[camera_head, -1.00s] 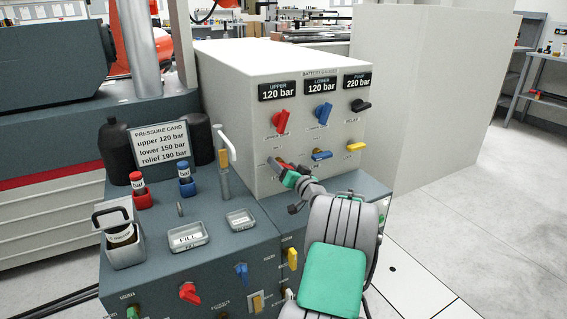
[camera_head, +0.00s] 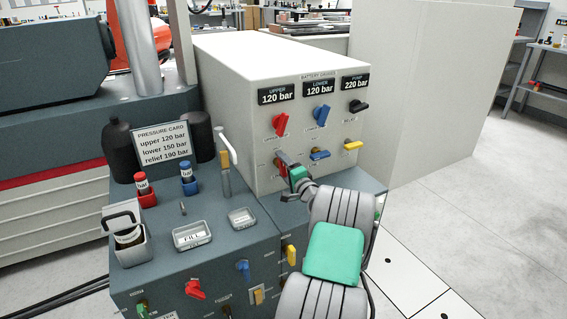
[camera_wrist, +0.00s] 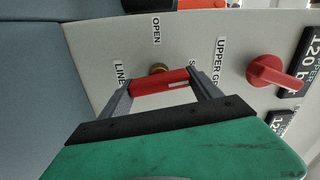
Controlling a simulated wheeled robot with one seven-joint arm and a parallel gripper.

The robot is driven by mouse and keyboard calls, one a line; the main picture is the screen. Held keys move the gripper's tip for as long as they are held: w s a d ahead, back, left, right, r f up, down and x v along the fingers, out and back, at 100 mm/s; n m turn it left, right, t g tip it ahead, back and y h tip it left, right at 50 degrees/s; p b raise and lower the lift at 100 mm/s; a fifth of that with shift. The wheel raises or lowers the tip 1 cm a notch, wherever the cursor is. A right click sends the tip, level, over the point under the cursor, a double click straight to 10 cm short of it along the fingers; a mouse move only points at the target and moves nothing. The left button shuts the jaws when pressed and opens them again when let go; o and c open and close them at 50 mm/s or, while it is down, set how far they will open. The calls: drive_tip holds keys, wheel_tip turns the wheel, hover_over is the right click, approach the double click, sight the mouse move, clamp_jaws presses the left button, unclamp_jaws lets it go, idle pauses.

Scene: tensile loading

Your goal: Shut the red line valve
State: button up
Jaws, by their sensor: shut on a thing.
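The red line valve's lever (camera_wrist: 160,82) shows in the wrist view as a red bar on a brass hub (camera_wrist: 157,68), on the pale panel. My gripper (camera_wrist: 162,88) is shut on it; the bar spans between the two fingertips. The LINE label lies by the left finger and the OPEN label above the hub. A label starting with S is partly hidden behind the right finger. In the head view my gripper (camera_head: 285,163) is at the low left of the panel front and hides most of the lever.
The red upper knob (camera_head: 281,124) is above my gripper. A blue knob (camera_head: 322,114), a blue lever (camera_head: 320,155) and a yellow lever (camera_head: 353,145) are to the right. Trays and bottles stand on the bench left of my gripper.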

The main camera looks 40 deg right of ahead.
drive_tip(key=shift+m+p, duration=0.45)
drive_tip(key=shift+m, duration=0.45)
drive_tip(key=shift+f, duration=0.1)
drive_tip(key=o, duration=1.4)
drive_tip(key=shift+s, duration=0.15)
drive_tip(key=p+v, duration=0.1)
drive_tip(key=v, duration=0.6)
drive_tip(key=shift+s, duration=0.3)
